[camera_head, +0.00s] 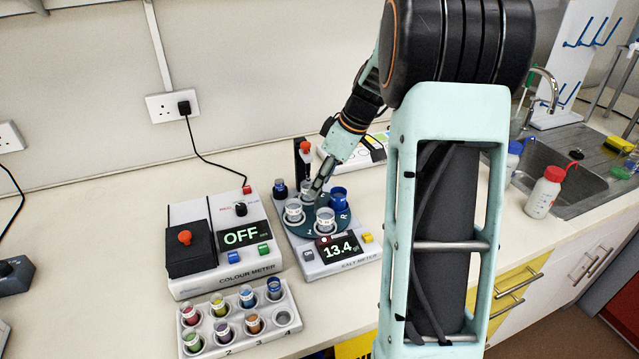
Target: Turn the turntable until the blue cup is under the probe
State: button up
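The turntable (303,228) is a dark teal disc on the salt meter (335,266), whose display reads 13.4. Several cups stand on it. The blue cup (338,196) is at the disc's right rear. Pale cups stand at the left (294,212), at the front (325,220) and at the rear (307,188). A black post with a red top (305,149) rises behind the disc; the probe tip is not clear, but it seems to be over the rear cup, apart from the blue one. My gripper (317,192) reaches down between the rear cup and the blue cup. Its finger gap and any contact are too small to tell.
The colour meter (224,281), reading OFF, stands left of the salt meter. A rack (236,340) of coloured vials is in front of it. A small dark-capped bottle (280,189) stands by the disc's left rear. A sink (560,165) and wash bottle (543,193) are at right.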

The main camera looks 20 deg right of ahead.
jog(key=shift+w+a+f, duration=0.2)
jog(key=shift+f, duration=0.45)
grip_shut()
